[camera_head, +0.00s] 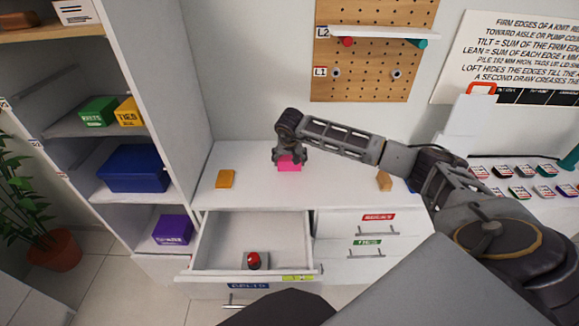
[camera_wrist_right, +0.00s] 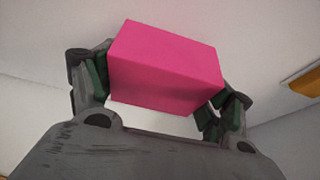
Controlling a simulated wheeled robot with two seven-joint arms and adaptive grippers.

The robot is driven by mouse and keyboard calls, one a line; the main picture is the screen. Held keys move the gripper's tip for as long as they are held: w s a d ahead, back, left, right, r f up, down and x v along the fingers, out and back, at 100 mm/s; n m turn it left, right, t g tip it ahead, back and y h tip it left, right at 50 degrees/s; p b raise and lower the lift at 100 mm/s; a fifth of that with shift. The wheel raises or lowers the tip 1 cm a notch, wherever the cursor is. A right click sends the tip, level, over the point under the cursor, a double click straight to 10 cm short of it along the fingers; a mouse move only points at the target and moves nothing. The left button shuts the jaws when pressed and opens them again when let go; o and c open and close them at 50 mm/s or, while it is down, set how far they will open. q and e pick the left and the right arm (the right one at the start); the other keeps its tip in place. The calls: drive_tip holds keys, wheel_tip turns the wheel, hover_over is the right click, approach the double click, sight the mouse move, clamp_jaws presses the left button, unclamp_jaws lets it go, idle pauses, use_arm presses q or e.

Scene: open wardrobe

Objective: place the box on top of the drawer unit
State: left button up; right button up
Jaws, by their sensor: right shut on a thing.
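The pink box (camera_head: 289,164) is between the fingers of my right gripper (camera_head: 290,158), at the white top of the drawer unit (camera_head: 330,190). In the right wrist view the pink box (camera_wrist_right: 165,67) sits between the two green-padded fingers of the right gripper (camera_wrist_right: 160,95), which is shut on it. The pale surface shows beyond and below the box; I cannot tell whether the box touches it. My left gripper is not in view.
An orange box (camera_head: 225,179) and a tan block (camera_head: 384,181) lie on the unit top. An open drawer (camera_head: 210,245) holds a red item (camera_head: 254,261). Wardrobe shelves (camera_head: 85,125) with boxes stand left. A pegboard (camera_head: 370,60) hangs behind. The top between the items is clear.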

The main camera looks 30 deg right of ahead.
sight(289, 165)
drive_tip(key=shift+f, duration=1.9)
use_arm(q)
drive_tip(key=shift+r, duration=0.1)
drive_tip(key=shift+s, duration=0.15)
use_arm(e)
drive_tip(key=shift+f, duration=0.1)
drive_tip(key=o, duration=1)
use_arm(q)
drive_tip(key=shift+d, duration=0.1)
use_arm(e)
drive_tip(key=shift+o, duration=0.2)
drive_tip(key=shift+r, duration=0.2)
drive_tip(key=shift+s+a+r, duration=0.15)
drive_tip(key=shift+s+r, duration=0.05)
drive_tip(key=shift+r, duration=0.5)
drive_tip(key=v, duration=0.9)
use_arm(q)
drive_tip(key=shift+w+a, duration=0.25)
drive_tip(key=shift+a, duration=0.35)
use_arm(e)
drive_tip(key=shift+s+a+r, duration=0.15)
drive_tip(key=shift+s+r, duration=0.15)
drive_tip(key=shift+r, duration=0.35)
